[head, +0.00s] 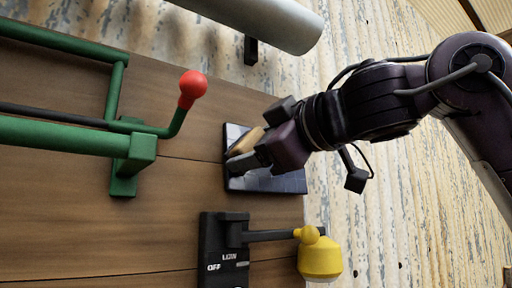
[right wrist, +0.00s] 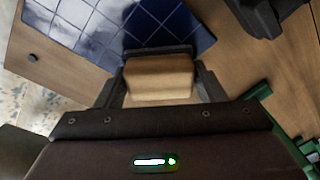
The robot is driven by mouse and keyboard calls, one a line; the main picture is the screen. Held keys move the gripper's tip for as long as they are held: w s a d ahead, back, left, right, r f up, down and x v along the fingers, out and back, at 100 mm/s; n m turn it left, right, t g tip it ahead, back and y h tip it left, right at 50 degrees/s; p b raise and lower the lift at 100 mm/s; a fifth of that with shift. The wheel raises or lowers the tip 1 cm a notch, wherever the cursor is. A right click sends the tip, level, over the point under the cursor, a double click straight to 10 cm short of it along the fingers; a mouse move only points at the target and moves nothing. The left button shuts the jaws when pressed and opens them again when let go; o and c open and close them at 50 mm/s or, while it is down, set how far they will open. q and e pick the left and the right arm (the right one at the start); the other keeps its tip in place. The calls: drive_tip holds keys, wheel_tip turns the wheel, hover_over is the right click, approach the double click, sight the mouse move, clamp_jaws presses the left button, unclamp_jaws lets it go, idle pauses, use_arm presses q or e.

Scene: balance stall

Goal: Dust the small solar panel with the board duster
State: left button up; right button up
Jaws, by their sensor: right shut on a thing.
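The small solar panel (head: 284,182) is a dark blue tile with a thin line grid, lying on the wooden board. It also shows at the top of the right wrist view (right wrist: 165,22). My right gripper (head: 250,152) is over the panel's left part, shut on the board duster (head: 246,142). The duster has a light wooden back (right wrist: 160,80) between the two fingers, with a dark strip on its panel side. The duster is at the panel's surface; whether it touches cannot be told. My left gripper is not in view.
A green metal frame with a red-knobbed lever (head: 191,88) stands left of the panel. A black switch box (head: 222,252) with a yellow-ended lever (head: 320,258) is just below it. A grey cylinder (head: 265,22) is above. Wooden board (head: 60,200) is bare at left.

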drive_tip(key=shift+a+r+b+v, duration=0.15)
drive_tip(key=shift+b+v, duration=0.2)
drive_tip(key=shift+v, duration=1.05)
drive_tip(key=shift+a+r+b+v, duration=0.15)
drive_tip(key=shift+b+v, duration=0.15)
drive_tip(key=shift+v, duration=1.1)
drive_tip(key=shift+s, duration=0.2)
drive_tip(key=v, duration=0.3)
drive_tip(key=shift+s+r+b, duration=0.15)
drive_tip(key=shift+b, duration=0.25)
drive_tip(key=shift+a, duration=0.2)
drive_tip(key=shift+d, duration=0.1)
